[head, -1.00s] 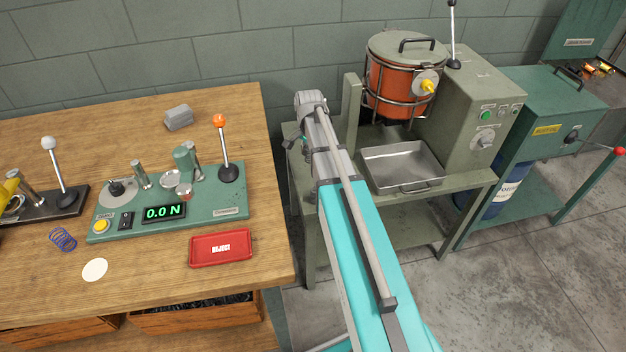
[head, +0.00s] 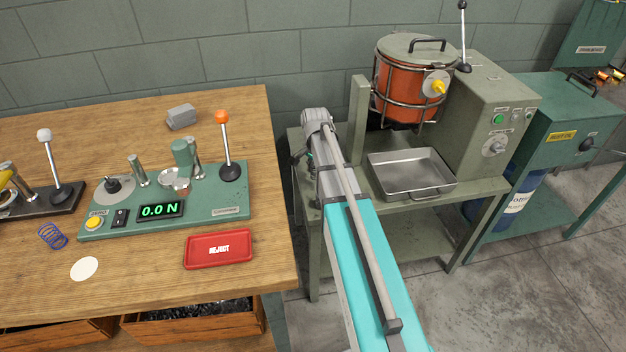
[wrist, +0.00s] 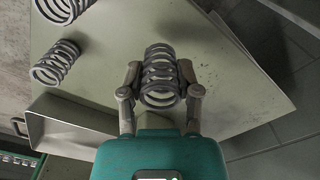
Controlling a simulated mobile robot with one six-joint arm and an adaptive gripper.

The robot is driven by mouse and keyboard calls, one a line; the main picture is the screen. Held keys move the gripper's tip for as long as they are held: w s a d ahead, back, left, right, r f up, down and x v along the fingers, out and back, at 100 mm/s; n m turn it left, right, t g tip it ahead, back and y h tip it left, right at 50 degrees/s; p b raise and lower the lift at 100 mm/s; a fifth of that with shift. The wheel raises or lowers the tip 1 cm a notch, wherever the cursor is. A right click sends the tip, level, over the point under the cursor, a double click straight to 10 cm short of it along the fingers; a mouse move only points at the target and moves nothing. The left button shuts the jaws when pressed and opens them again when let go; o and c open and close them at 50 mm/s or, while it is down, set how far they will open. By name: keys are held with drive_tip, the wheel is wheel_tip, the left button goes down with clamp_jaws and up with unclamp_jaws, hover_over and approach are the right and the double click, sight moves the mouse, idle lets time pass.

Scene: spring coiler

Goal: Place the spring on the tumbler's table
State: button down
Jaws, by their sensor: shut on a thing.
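My gripper (wrist: 160,71) is shut on a grey coil spring (wrist: 161,88), with one finger on each side. The tumbler's table (wrist: 215,65) lies below it as an olive-grey surface in the wrist view. I cannot tell whether the spring touches it. Two other grey springs, a nearer one (wrist: 55,63) and one at the top edge (wrist: 62,8), show at the upper left. In the head view my arm reaches over the left end of the tumbler's table (head: 474,190). My gripper and its spring are hidden there.
A metal tray (head: 450,187) sits on the table under the orange tumbler drum (head: 398,95); its wall also shows in the wrist view (wrist: 70,125). An upright post (head: 358,118) stands beside my arm. The wooden bench (head: 235,110) at left holds a red reject tray (head: 219,263) and blue spring (head: 52,236).

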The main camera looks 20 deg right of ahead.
sight(315, 177)
drive_tip(key=shift+f, duration=0.1)
drive_tip(key=shift+f+b, duration=1.8)
drive_tip(key=shift+b, duration=0.15)
drive_tip(key=shift+f, duration=0.15)
drive_tip(key=shift+c, duration=1.5)
unclamp_jaws()
drive_tip(key=shift+r, duration=0.2)
wheel_tip(315, 177, up, 12)
drive_tip(key=p, duration=1.2)
